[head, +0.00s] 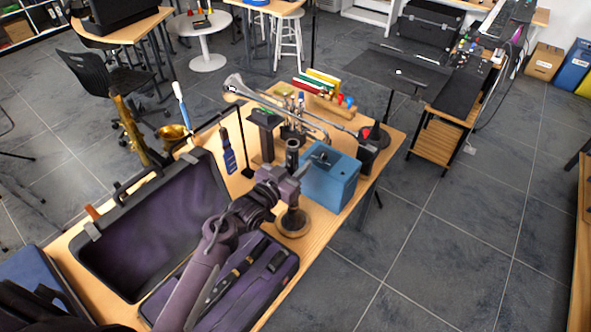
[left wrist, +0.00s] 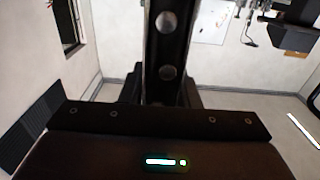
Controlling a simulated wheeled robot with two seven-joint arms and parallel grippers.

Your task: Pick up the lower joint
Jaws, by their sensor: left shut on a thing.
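My left gripper (head: 289,183) is above the right end of the open instrument case. It is shut on an upright dark tube, which I take to be the lower joint (head: 292,155). In the left wrist view the lower joint (left wrist: 166,50) is a black tube with round silvery spots, standing between the two dark fingers. Below the gripper is a round brown base (head: 293,224) on the table. I cannot tell whether the joint touches that base. My right gripper is not in view.
The open purple-lined case (head: 150,235) fills the table's near left. Its lower part (head: 222,290) holds dark pieces. A blue box (head: 330,180) stands close right of the gripper. Floor to the right is clear.

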